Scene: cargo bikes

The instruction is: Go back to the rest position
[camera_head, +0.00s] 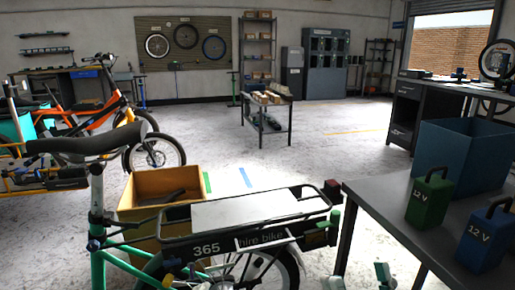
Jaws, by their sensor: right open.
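My right gripper (360,279) shows only in part at the bottom edge, right of centre. Its two fingertips stand apart with nothing between them. It is low, beside the front of the dark table (375,196) and right of the rear wheel of the green hire bike (262,272). The rest of the gripper is cut off by the picture edge. I cannot make out my left gripper in this view.
The bike's rear rack (258,210) and black saddle (86,142) stand close in front. A yellow-brown crate (135,187) is behind the rack. On the table are a blue bin (455,150), a green 12 V battery (428,203) and a blue one (486,240). Open floor lies beyond.

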